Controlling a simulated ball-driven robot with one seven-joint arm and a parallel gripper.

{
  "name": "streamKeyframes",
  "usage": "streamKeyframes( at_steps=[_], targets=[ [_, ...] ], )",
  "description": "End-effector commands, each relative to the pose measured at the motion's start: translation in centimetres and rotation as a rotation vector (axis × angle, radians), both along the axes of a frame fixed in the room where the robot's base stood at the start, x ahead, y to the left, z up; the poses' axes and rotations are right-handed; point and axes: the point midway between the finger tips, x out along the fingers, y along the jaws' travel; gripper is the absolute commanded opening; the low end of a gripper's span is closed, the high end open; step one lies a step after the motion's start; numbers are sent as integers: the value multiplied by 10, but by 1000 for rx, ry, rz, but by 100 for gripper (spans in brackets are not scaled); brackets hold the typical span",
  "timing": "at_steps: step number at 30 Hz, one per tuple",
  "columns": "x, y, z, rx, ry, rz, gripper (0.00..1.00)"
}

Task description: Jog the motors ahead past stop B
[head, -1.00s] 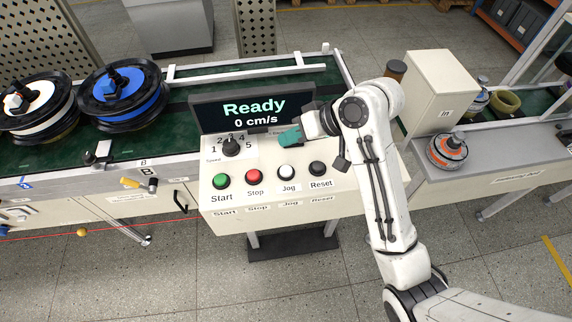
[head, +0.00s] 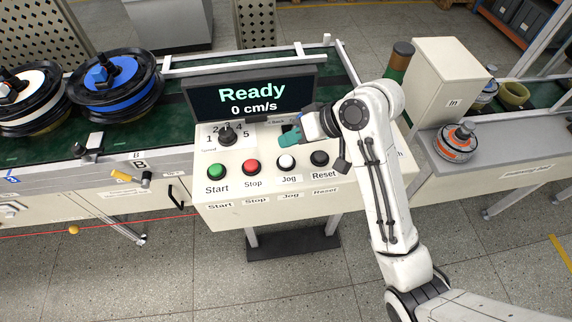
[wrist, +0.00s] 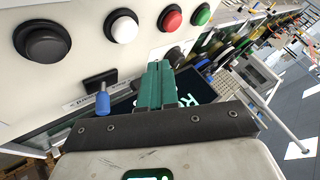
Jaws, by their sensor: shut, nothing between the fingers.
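Two hub motors stand on the green conveyor at the left, one with a blue rim (head: 111,84) and one with a white rim (head: 25,98). A label reading B (head: 138,155) is on the conveyor's front rail, below and right of the blue motor. The panel has a white Jog button (head: 287,162), also in the wrist view (wrist: 122,27). The display (head: 250,97) reads Ready, 0 cm/s. My gripper (head: 290,138) is shut and empty above the panel; its teal fingers (wrist: 156,85) point beside a small blue-tipped lever (wrist: 103,102).
Green Start (head: 216,172), red Stop (head: 251,167) and black Reset (head: 319,159) buttons line the panel beside Jog. A speed knob (head: 229,134) sits behind them. An orange-ringed motor (head: 456,143) stands on the right-hand bench. A yellow-handled lever (head: 126,176) hangs under the B label.

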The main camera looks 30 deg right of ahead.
Motion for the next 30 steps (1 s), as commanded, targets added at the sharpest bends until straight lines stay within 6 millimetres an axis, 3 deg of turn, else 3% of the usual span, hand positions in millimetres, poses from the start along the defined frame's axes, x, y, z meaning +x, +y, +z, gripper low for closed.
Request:
streamKeyframes(
  at_steps=[1,9,30],
  targets=[
    [0,0,-13,0,-1,1,0],
    [0,0,-33,1,0,0,0],
    [0,0,-34,1,0,0,0]
  ],
)
